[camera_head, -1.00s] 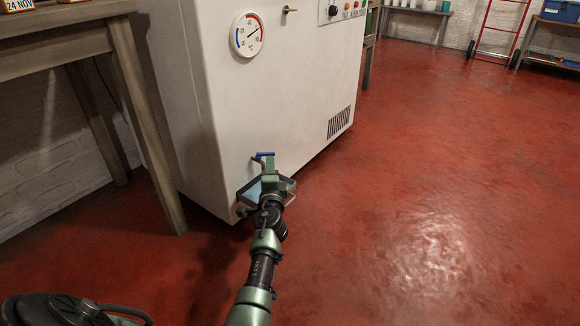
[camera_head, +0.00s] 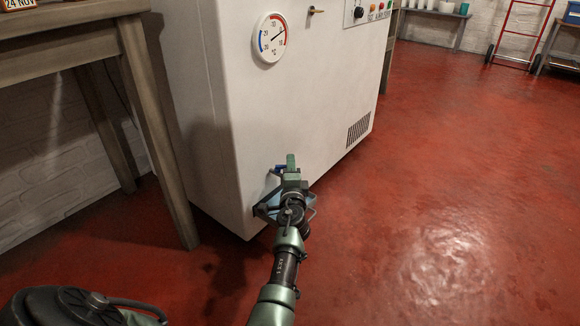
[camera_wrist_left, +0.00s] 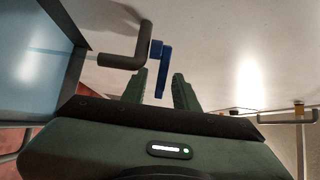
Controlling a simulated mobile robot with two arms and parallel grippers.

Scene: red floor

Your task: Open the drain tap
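The drain tap is low on the front of a white cabinet (camera_head: 235,110). Its blue lever (camera_head: 280,168) shows just left of my left gripper (camera_head: 291,164) in the head view, partly hidden by it. In the left wrist view a dark bent pipe (camera_wrist_left: 125,61) ends beside the blue lever (camera_wrist_left: 161,68). The fingers of my left gripper (camera_wrist_left: 163,88) stand apart, with the lever's lower end between their tips. A gap shows between the lever and the right finger; contact on the left is unclear. My right gripper is in neither view.
A blue-grey tray (camera_wrist_left: 30,65) sits close to the left of the gripper in the wrist view. A wooden table (camera_head: 160,130) stands left of the cabinet. The red floor (camera_head: 430,190) on the right is clear. A red hand truck (camera_head: 520,45) stands far back.

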